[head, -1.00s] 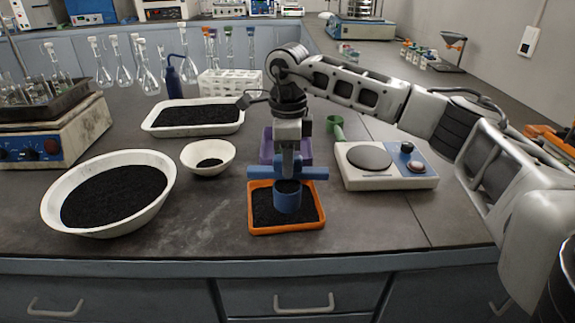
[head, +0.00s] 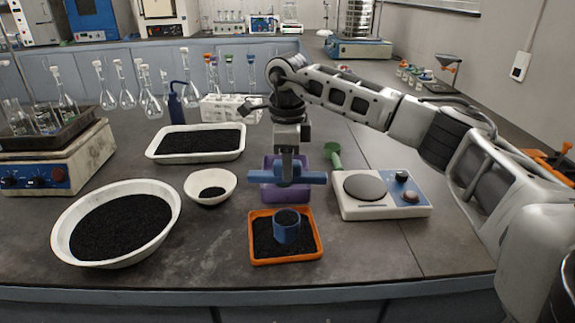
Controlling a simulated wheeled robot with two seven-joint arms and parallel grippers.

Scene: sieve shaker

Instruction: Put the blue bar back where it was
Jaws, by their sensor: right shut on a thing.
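The blue bar (head: 314,178) is level, held crosswise in my right gripper (head: 287,172), whose jaws are shut on its middle. My left gripper is out of view.
A small white bowl (head: 210,202), a large white bowl (head: 160,240) and a white tray (head: 196,158) stand to the left. The front right of the table is clear.

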